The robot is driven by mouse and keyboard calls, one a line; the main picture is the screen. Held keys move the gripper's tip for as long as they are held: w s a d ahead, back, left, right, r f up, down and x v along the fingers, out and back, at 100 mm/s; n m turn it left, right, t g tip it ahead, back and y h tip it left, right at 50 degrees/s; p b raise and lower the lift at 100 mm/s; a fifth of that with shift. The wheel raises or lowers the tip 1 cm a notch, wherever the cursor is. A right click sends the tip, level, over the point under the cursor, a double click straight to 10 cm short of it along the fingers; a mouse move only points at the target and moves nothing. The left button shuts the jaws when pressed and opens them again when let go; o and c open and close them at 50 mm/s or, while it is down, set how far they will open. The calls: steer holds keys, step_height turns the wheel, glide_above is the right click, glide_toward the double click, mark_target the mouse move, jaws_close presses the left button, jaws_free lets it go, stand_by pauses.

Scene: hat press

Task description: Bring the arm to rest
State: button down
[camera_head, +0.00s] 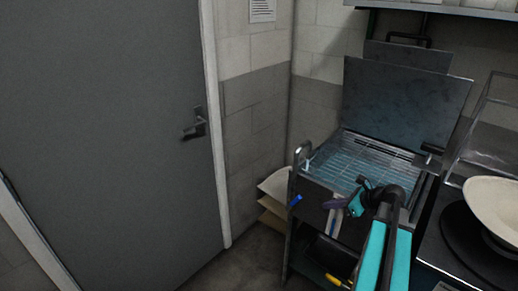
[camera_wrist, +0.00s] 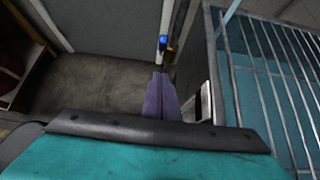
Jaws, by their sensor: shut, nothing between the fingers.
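My arm (camera_head: 375,255), teal and black, rises from the lower right in the head view. My gripper (camera_head: 333,204) has purple fingers and hangs in front of the press. In the wrist view the fingers of my gripper (camera_wrist: 161,97) are together with nothing between them. They point past the press's front edge, above the floor. The press (camera_head: 350,160) has a wire grid in its top, and its dark lid (camera_head: 405,100) stands raised. The wire grid also shows at the right of the wrist view (camera_wrist: 275,80).
A grey door (camera_head: 110,130) with a handle (camera_head: 195,125) is at the left. A pale hat (camera_head: 495,208) sits at the right over a dark round plate (camera_head: 468,240). Floor (camera_wrist: 105,85) is free between door and press.

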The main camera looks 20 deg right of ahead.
steer(key=w+a+f+n+g+y, duration=0.1)
steer(key=w+a+f+g+y, duration=0.1)
steer(key=a+f, duration=0.5)
steer(key=w+a+f+n+g+y, duration=0.1)
steer(key=w+a+f, duration=0.15)
steer(key=a, duration=0.95)
steer(key=s+a+f+n+g, duration=0.2)
steer(key=s+a+f, duration=0.2)
steer(key=a+f, duration=0.35)
steer(key=s+a+f+n+g, duration=0.35)
steer(key=a+f, duration=0.25)
steer(key=a, duration=0.3)
steer(key=s+a+f+n+g+h, duration=0.1)
steer(key=s+a+f+n+g, duration=0.1)
steer(key=s+a+f+n, duration=0.35)
steer(key=s+a+f+n+g+h, duration=0.2)
steer(key=s+f, duration=0.4)
steer(key=s, duration=0.4)
steer(key=s+d+f+n+g+h, duration=0.1)
steer(key=s+d+f+n+h, duration=0.1)
steer(key=s+n, duration=0.3)
steer(key=s+d+f+n+g+h, duration=0.1)
steer(key=s+d+n, duration=0.3)
steer(key=n, duration=0.6)
steer(key=shift+s+d+f+n+h, duration=0.15)
steer(key=shift+s+f+n+h, duration=0.25)
steer(key=shift+f+h, duration=0.4)
